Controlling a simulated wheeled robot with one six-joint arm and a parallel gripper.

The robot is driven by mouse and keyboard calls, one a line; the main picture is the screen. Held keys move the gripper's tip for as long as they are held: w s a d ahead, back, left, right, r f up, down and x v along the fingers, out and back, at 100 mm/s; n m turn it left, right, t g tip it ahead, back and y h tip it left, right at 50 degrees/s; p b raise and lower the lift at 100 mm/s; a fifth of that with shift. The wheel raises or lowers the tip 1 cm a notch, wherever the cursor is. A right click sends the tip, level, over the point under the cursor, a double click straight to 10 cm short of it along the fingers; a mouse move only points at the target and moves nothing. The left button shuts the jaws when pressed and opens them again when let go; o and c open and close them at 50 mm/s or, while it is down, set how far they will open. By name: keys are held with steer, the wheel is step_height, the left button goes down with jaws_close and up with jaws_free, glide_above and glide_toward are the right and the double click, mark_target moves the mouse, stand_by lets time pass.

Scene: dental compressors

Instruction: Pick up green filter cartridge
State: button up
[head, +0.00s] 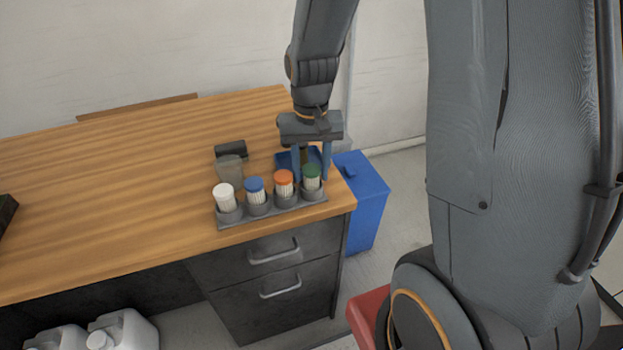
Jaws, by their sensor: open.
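The green filter cartridge (312,176) has a green cap and a white ribbed body. It stands upright in the right-end holder of a grey rack (234,222) near the table's front right corner. My gripper (311,174) points down at the green cartridge with its blue fingers apart. One finger shows at the left of the green cap and the other at its right. I cannot tell whether either finger touches it. An orange-capped cartridge (284,182), a blue-capped one (255,189) and a white-capped one (224,196) stand in the same rack to the left.
Behind the rack are a dark cylinder (230,149), a greyish cup (230,170) and a blue tray (284,160). A blue bin (366,190) stands beyond the table's right edge. The left part of the wooden tabletop (110,190) is mostly clear.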

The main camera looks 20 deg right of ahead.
steer(key=shift+f, duration=0.4)
steer(key=c, duration=0.9)
